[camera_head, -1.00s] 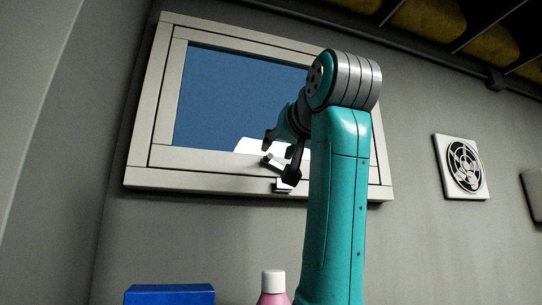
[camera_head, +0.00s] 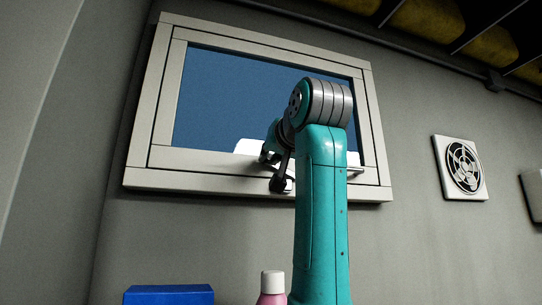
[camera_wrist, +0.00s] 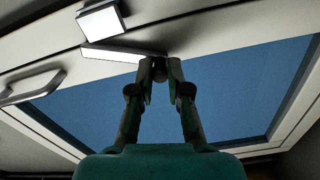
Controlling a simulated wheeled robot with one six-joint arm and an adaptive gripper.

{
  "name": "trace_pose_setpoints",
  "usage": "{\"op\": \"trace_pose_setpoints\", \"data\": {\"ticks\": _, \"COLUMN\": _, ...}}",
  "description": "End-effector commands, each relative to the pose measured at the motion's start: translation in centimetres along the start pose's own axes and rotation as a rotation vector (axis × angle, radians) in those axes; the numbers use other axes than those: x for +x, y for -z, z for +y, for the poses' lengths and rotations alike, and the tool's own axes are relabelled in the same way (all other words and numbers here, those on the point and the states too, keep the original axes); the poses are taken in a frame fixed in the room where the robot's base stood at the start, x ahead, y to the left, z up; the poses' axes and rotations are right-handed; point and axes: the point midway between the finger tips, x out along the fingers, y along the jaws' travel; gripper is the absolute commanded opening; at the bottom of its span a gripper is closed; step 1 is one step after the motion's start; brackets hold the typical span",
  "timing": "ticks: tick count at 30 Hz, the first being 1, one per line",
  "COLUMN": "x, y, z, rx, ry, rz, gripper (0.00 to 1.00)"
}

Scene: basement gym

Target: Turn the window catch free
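The window catch (camera_wrist: 118,53) shows in the wrist view as a pale flat bar on the lower window frame. Its right end is by a dark round part between my fingertips. A pale block (camera_wrist: 101,20) sits on the frame close to the bar's left part. My gripper (camera_wrist: 161,66) has its fingers apart, one on each side of the dark part; contact cannot be made out. In the head view my gripper (camera_head: 272,171) is at the lower window frame (camera_head: 200,182) and hides most of the catch.
A pull handle (camera_wrist: 33,88) is on the frame, left in the wrist view. A blue box (camera_head: 168,295) and a pink bottle with a white cap (camera_head: 272,283) stand below the window. A round vent (camera_head: 462,167) is on the wall at right.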

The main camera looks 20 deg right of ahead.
Motion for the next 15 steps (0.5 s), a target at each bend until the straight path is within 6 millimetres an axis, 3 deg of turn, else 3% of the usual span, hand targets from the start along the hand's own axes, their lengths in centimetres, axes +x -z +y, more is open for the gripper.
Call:
{"op": "trace_pose_setpoints", "data": {"ticks": 7, "x": 0.0, "y": -0.2, "z": 0.0, "rx": -0.046, "ry": 0.0, "rz": 0.0, "gripper": 0.0}}
{"op": "trace_pose_setpoints", "data": {"ticks": 15, "x": 0.0, "y": -1.4, "z": -0.1, "rx": -0.291, "ry": 0.001, "rz": -0.001, "gripper": 0.0}}
